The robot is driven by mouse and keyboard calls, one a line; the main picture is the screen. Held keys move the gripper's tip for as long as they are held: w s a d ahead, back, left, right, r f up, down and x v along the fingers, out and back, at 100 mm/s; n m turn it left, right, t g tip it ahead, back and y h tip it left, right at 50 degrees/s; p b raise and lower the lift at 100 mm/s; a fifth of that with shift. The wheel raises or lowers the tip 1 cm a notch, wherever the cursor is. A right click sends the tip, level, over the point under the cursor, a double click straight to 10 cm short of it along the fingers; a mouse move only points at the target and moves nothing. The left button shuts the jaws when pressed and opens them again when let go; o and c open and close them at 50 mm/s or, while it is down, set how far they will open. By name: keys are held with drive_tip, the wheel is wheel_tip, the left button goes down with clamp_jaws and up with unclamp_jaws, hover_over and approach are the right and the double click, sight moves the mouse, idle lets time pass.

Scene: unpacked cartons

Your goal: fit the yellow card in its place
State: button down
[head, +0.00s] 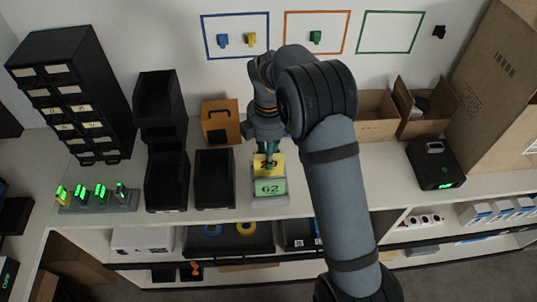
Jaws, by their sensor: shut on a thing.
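The yellow card (261,161) with dark digits stands at the front of the middle shelf, its digits partly covered by my gripper. My gripper (270,157) comes down over it from above and is shut on it. A green card (270,188) with dark digits is directly in front of and below the yellow one. Both appear to be at a light grey holder (246,205). I cannot tell whether the yellow card sits in a slot or is held just above it. My arm hides part of the shelf to the right.
Black open bins (214,180) stand left of the holder, with an orange box (220,123) behind. A charging rack with green lights (99,197) is farther left. Open cartons (377,116) and a black case (435,165) are on the right. Shelf left of my arm's elbow is narrow.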

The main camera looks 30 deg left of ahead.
sight(269, 172)
drive_tip(key=shift+f, duration=0.45)
drive_tip(key=shift+f+b, duration=1.6)
drive_tip(key=shift+f, duration=0.35)
drive_tip(key=shift+f, duration=0.1)
drive_tip(key=c, duration=1.6)
unclamp_jaws()
wheel_tip(269, 172, up, 12)
drive_tip(key=shift+r, duration=0.1)
